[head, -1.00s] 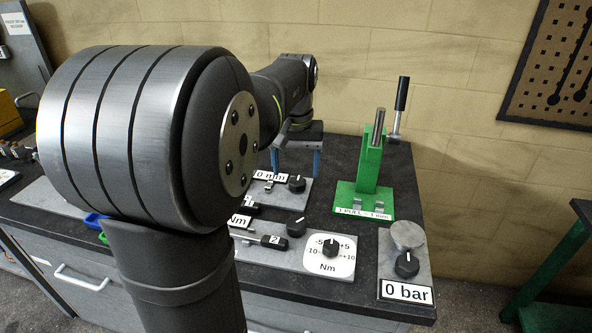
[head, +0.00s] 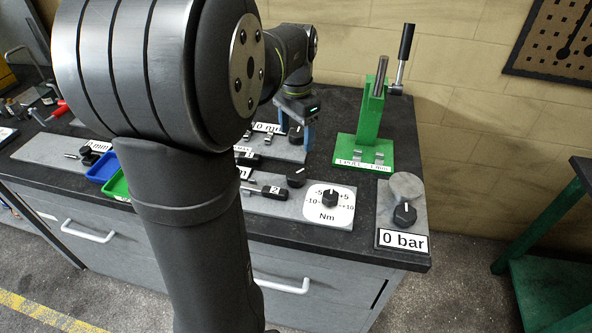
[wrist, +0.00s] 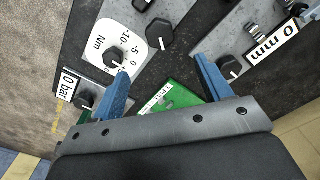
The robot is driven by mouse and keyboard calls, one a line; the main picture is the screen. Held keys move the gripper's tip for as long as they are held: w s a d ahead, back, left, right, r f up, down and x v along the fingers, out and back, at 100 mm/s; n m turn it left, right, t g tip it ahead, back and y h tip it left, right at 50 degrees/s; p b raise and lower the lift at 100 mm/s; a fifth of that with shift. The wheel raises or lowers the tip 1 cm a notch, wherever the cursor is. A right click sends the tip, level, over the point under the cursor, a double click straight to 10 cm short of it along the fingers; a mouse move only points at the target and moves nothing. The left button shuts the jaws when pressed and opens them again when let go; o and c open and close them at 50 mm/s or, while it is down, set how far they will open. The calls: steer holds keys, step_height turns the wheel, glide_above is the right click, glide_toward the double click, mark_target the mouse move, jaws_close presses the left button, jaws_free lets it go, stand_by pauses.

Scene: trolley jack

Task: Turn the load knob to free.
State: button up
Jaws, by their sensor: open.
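No knob carries a readable "load" or "free" label. One black knob (head: 296,135) sits on the grey "0 mm" plate, close beside my gripper (head: 293,138) in the head view; the wrist view shows this knob (wrist: 229,67) just outside the right finger. Another black knob (head: 296,177) stands on the plate in front, and a third (head: 330,197) on the white Nm dial. A black knob (head: 405,214) is on the "0 bar" plate. My gripper is open and empty, its blue fingers apart above the bench.
A green press (head: 372,130) with an upright lever (head: 405,55) stands right of my gripper; its base (wrist: 180,98) shows between the fingers in the wrist view. Blue (head: 103,166) and green trays lie at the left. Dark bench top (head: 330,100) behind the plates is clear.

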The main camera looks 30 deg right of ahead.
mark_target(296, 173)
step_height(296, 173, down, 13)
stand_by(0.3)
steer(key=c, duration=1)
steer(key=shift+o, duration=0.2)
steer(key=shift+n, duration=0.4)
steer(key=n, duration=0.2)
steer(key=shift+n, duration=2.4)
